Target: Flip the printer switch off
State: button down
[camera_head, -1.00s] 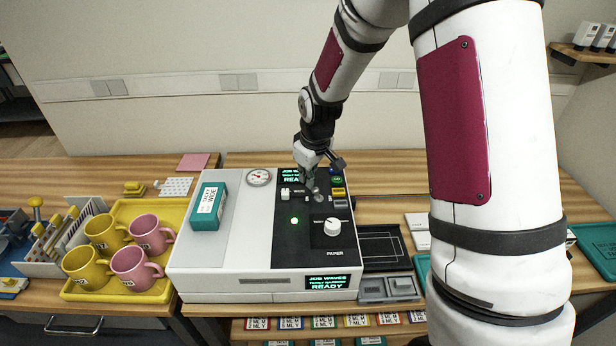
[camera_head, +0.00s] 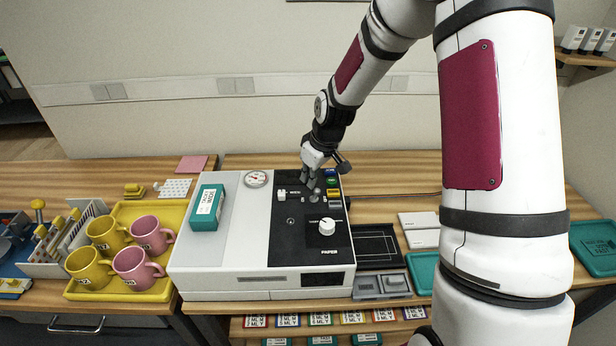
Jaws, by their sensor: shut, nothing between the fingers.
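The printer (camera_head: 225,245) is a white and grey box with a black control panel (camera_head: 291,236) on top, standing on the wooden bench. Its front display (camera_head: 322,278) is dark and no green lamp is lit on the panel. My gripper (camera_head: 311,188) is shut and empty, pointing down at the upper part of the panel. A small metallic switch (camera_head: 314,196) is right at its fingertips. I cannot tell whether they touch, and the fingers partly hide the switch.
A teal box (camera_head: 207,207) and a round gauge (camera_head: 256,179) are on the printer top. A yellow tray (camera_head: 176,216) with yellow and pink mugs stands left. A black tray (camera_head: 377,246) and a grey holder (camera_head: 381,285) lie right.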

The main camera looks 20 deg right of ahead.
jog(key=shift+r, duration=0.15)
jog(key=shift+r+p, duration=0.3)
jog(key=shift+r, duration=0.4)
jog(key=shift+w+a, duration=0.1)
